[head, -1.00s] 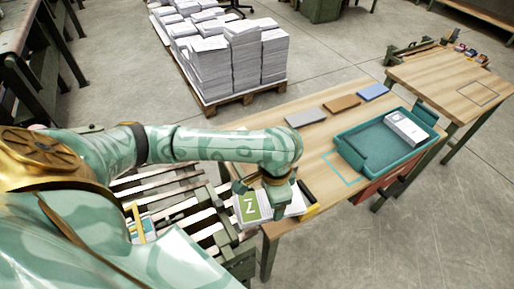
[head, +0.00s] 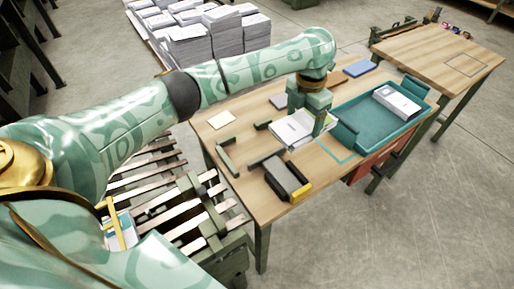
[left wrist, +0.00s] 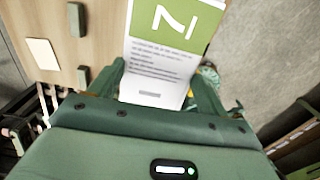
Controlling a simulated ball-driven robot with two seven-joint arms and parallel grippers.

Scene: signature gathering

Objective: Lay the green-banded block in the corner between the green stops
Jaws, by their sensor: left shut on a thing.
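My left gripper (head: 308,112) is shut on the green-banded block (head: 290,130), a white block of paper, and holds it over the middle of the table. In the left wrist view the block (left wrist: 158,75) sits between my fingers, and its green band with a white letter faces the camera. Low green stops (head: 228,160) stand on the table to the left of the block; another short stop (head: 262,125) is near them. Stops also show in the left wrist view (left wrist: 75,19). My right gripper is out of view.
A teal tray (head: 362,128) with a white block (head: 398,100) lies to the right. A grey and yellow-black fixture (head: 288,180) is at the front edge. A cream card (head: 221,119) and coloured pads (head: 360,68) lie behind. A teal outline (head: 336,153) marks the table.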

